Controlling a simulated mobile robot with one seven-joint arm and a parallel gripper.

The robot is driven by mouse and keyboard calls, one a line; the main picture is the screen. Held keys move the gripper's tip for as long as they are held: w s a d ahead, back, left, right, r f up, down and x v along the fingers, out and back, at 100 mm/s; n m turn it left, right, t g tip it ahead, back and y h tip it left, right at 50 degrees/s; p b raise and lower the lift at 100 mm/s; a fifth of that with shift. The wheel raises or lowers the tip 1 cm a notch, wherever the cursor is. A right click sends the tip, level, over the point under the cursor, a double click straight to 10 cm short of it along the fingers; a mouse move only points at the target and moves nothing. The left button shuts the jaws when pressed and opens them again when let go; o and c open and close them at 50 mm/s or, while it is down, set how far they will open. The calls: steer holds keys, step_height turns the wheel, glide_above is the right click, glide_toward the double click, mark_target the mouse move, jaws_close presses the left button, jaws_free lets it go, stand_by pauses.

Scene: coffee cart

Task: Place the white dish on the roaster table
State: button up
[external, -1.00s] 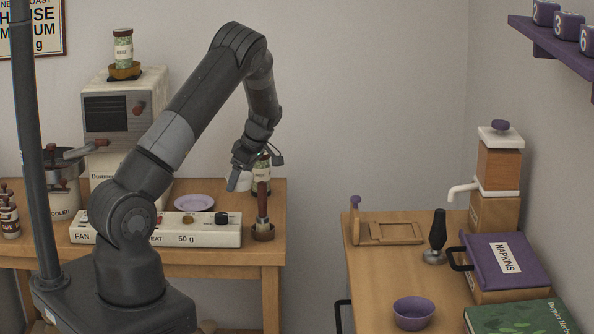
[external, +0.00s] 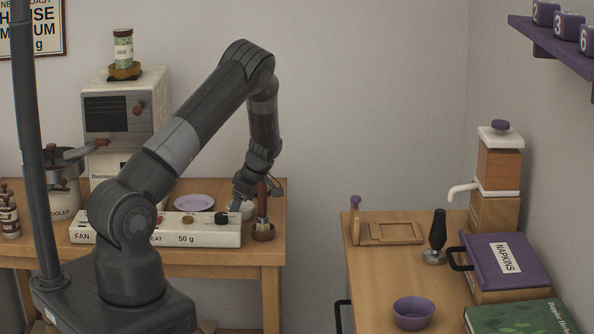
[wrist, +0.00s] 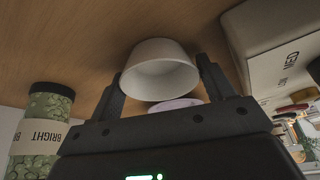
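The white dish (external: 246,209) is a small round bowl, low over or on the wooden roaster table (external: 215,257), near its right end. I cannot tell whether its base touches the wood. My gripper (external: 243,195) points down at it, and the arm partly hides it. In the wrist view the dish (wrist: 160,72) sits between the two fingertips of my gripper (wrist: 161,72), which appear to press on opposite sides of it.
A lilac plate (external: 194,202) lies to the left. A white control panel (external: 160,232) runs along the table front. The right-hand table is separate.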

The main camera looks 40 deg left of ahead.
steer(key=o, duration=0.3)
steer(key=shift+o, duration=0.2)
steer(key=s+d+r+m+t+h, duration=0.15)
steer(key=d+r, duration=0.25)
steer(key=r, duration=0.4)
steer(key=s+d+r+m, duration=0.2)
steer(key=d+r, duration=0.2)
steer(key=r, duration=0.4)
steer(key=s+d+r+m+t+h, duration=0.15)
steer(key=d+r, duration=0.25)
steer(key=r, duration=0.4)
steer(key=s+d+r+m+t, duration=0.1)
steer(key=s+d+r+m, duration=0.3)
steer(key=s, duration=0.4)
steer(key=s+d+r+m+t, duration=0.2)
steer(key=s+d+r+m, duration=0.2)
steer(key=s+m, duration=0.3)
steer(key=s+d+r+m+t+h, duration=0.1)
steer(key=s+d+r+m, duration=0.3)
steer(key=s, duration=0.6)
steer(key=shift+s+d+r+m, duration=0.35)
steer(key=shift+s+d+m, duration=0.05)
steer(key=shift+d+m, duration=0.85)
